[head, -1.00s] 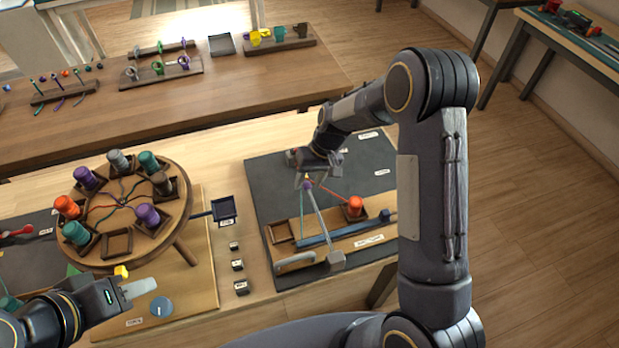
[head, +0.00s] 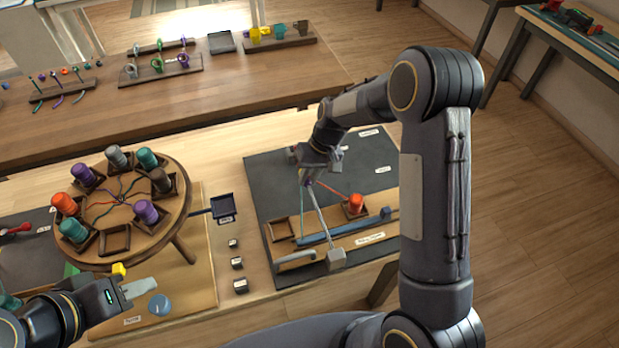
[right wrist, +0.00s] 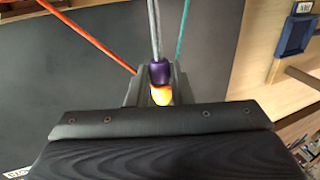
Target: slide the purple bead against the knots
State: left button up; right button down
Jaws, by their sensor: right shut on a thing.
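The purple bead (right wrist: 158,72) sits between the fingers of my right gripper (right wrist: 159,84) in the right wrist view. The gripper is shut on it. A grey cord (right wrist: 154,28) runs from the bead. A yellow-orange piece (right wrist: 160,95) lies against the bead on the near side; I cannot tell whether it is a knot. In the head view the purple bead (head: 306,184) shows small under my right gripper (head: 309,176), and the knots cannot be made out. My left gripper (head: 140,288) is over the table at lower left, its jaw state unclear.
A red cord (head: 333,188) leads to an orange spool (head: 355,203), and a teal cord (head: 302,215) runs downward. A grey block (head: 336,258) ends the grey cord. A round spool stand (head: 122,205) is at left. Small dark blocks (head: 238,263) lie between.

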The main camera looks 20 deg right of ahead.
jog(key=c, duration=1.3)
grip_release()
jog(key=shift+o, duration=0.2)
jog(key=b+v, duration=0.1)
jog(key=v, duration=0.7)
jog(key=s+d+r+m+t+y, duration=0.1)
jog(key=s+d+r+t, duration=0.25)
jog(key=s+r, duration=0.8)
jog(key=s+f+m+t, duration=0.1)
jog(key=s+t, duration=0.1)
jog(key=s, duration=1.4)
jog(key=shift+s+a+h, duration=0.4)
